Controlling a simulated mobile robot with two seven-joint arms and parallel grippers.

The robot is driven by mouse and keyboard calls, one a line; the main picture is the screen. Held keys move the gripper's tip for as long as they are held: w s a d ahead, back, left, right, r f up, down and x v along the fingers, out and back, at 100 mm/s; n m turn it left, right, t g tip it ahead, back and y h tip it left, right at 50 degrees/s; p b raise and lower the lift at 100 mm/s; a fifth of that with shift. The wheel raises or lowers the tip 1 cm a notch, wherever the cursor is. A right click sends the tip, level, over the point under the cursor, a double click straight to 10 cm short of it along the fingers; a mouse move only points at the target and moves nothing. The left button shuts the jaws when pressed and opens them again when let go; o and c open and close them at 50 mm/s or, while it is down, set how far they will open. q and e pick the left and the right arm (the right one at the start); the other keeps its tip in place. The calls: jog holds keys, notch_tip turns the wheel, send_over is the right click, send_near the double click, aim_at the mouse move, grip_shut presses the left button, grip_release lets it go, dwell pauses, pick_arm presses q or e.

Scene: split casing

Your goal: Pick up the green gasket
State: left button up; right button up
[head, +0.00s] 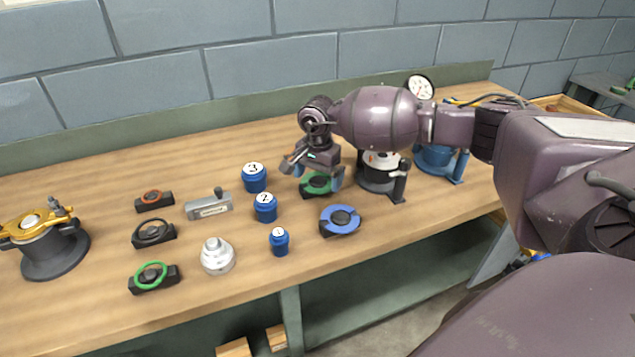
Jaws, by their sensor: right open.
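The green gasket (151,275) is a thin green ring resting tilted on a small black block at the front left of the bench. My right gripper (311,176) is open, fingers pointing down, well to the right of the gasket. It is over a green round part with a dark centre (317,184), whose top it partly hides; I cannot tell whether the fingers touch that part. My left gripper is not in view.
A black ring on a block (153,233) and an orange ring on a block (153,199) stand behind the gasket. A silver stepped part (217,256) is to its right. Blue numbered cylinders (265,208) and a blue disc (340,220) stand between gasket and gripper. A gold-topped fixture (50,243) is far left.

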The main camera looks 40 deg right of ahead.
jog(key=shift+f, duration=0.2)
dwell(0.4)
jog(key=c, duration=0.7)
jog(key=shift+o, duration=0.2)
jog(key=shift+r, duration=0.1)
